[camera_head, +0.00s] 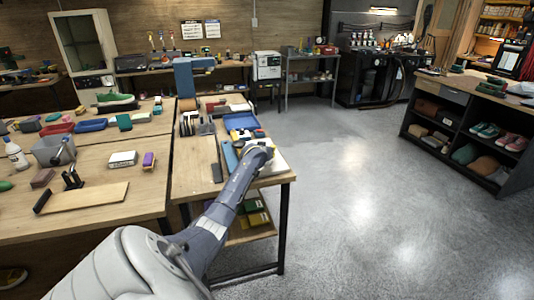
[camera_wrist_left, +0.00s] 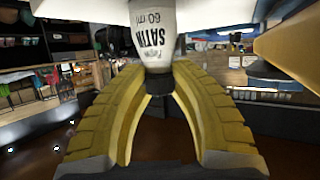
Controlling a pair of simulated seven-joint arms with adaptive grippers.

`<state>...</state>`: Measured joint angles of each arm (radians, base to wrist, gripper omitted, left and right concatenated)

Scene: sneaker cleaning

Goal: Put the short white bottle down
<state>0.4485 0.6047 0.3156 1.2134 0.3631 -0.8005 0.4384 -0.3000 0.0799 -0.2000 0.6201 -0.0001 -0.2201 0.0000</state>
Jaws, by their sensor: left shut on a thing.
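My left gripper (camera_head: 246,134) is over the narrow workbench in the head view, its yellow fingers at the end of my grey arm. In the left wrist view, the two ridged yellow fingers of this gripper (camera_wrist_left: 157,78) are shut on a short white bottle (camera_wrist_left: 155,30) with dark lettering reading "SATIN" and "60 ml". The bottle's narrower dark end shows between the fingers. Its other end is cut off by the frame edge. I cannot make the bottle out clearly in the head view. My right gripper is not in view.
The narrow workbench (camera_head: 205,187) holds a blue tray (camera_head: 241,121) and brushes around my gripper. A larger table (camera_head: 125,222) to the left carries a taller white bottle (camera_head: 16,155), a grey bucket (camera_head: 56,155) and several blocks. Open floor lies to the right.

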